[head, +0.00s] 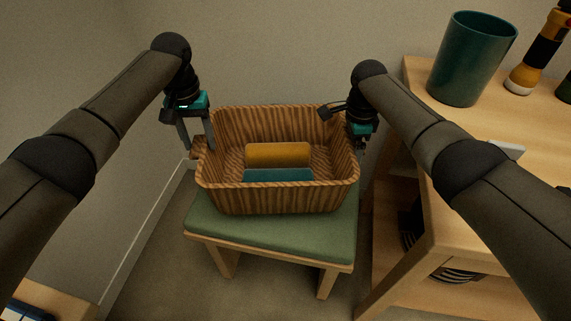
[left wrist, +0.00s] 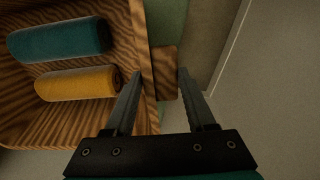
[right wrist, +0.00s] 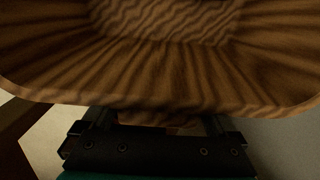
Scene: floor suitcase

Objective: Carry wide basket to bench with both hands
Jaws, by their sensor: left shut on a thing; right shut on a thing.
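The wide basket (head: 275,200), brown with wood-like stripes, is level over the green cushion of the bench (head: 270,235). I cannot tell whether it touches the cushion. A yellow roll (head: 278,154) and a teal roll (head: 278,175) lie inside it. My left gripper (head: 197,150) is shut on the basket's left handle, a wooden block that shows between the fingers in the left wrist view (left wrist: 165,72). My right gripper (head: 361,147) is at the basket's right end, shut on the right handle. In the right wrist view that handle (right wrist: 165,129) is mostly hidden under the rim.
A wooden shelf unit (head: 410,75) stands close on the right. A teal cup (head: 470,60) and an orange and black flashlight (head: 537,55) are on its top. A wall is behind the bench. Another wooden surface (head: 50,300) shows at the lower left.

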